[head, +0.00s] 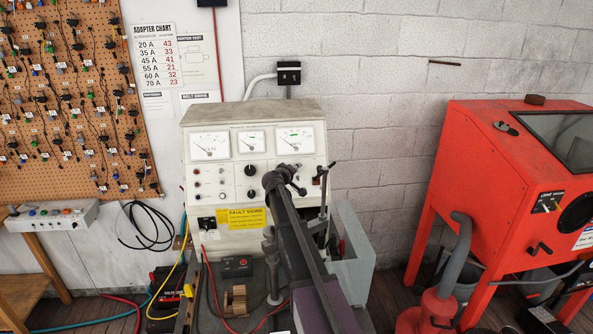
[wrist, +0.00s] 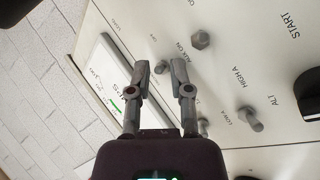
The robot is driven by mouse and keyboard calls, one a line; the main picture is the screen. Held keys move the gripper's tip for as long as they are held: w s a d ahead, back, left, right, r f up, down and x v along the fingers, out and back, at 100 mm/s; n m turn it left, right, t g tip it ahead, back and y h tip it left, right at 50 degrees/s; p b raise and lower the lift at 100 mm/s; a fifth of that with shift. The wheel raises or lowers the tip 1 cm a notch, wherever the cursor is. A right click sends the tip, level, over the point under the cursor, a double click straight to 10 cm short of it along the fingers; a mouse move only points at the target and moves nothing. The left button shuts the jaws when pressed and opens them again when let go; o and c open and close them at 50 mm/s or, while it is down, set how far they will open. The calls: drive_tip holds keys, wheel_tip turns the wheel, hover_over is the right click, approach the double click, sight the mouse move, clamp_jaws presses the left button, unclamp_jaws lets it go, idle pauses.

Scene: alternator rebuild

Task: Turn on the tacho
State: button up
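The test bench (head: 255,120) is a cream cabinet with three dial gauges and rows of knobs and switches. No label reading tacho is legible in either view. My gripper (head: 285,176) is in front of the panel's right half, below the right gauge (head: 295,139). In the wrist view my gripper (wrist: 161,67) has its two fingers apart, with a gap between them. A metal toggle (wrist: 200,40) near the words AUX ON stands just right of the fingertips. Another toggle (wrist: 250,119) is near HIGH A and LOW A. Whether the fingers touch the panel is unclear.
My arm covers part of the bench's lower right. A red cabinet (head: 490,150) is at the right, and a pegboard (head: 70,100) with adapters at the left. A black knob (wrist: 308,88) lies right of the toggles.

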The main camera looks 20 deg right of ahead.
clamp_jaws()
drive_tip(key=shift+r+p, duration=0.15)
drive_tip(key=shift+p, duration=0.25)
drive_tip(key=g+y+p, duration=0.1)
drive_tip(key=p, duration=0.2)
drive_tip(key=shift+d+r+n+g, duration=0.1)
drive_tip(key=shift+r+n+g, duration=0.2)
drive_tip(key=shift+r+n, duration=0.1)
drive_tip(key=g+p, duration=0.1)
drive_tip(key=p, duration=0.1)
drive_tip(key=n+g+y+p, duration=0.1)
drive_tip(key=p, duration=0.1)
drive_tip(key=shift+w+r, duration=0.25)
drive_tip(key=shift+r, duration=0.15)
drive_tip(key=p, duration=0.1)
drive_tip(key=g+y+p, duration=0.1)
drive_tip(key=n+g+p, duration=0.1)
drive_tip(key=shift+w+r+y, duration=0.25)
drive_tip(key=shift+w+y, duration=0.05)
drive_tip(key=shift+w+d+n+g+y+p, duration=0.15)
drive_tip(key=shift+n+g+y+p, duration=0.25)
drive_tip(key=shift+g+p, duration=0.7)
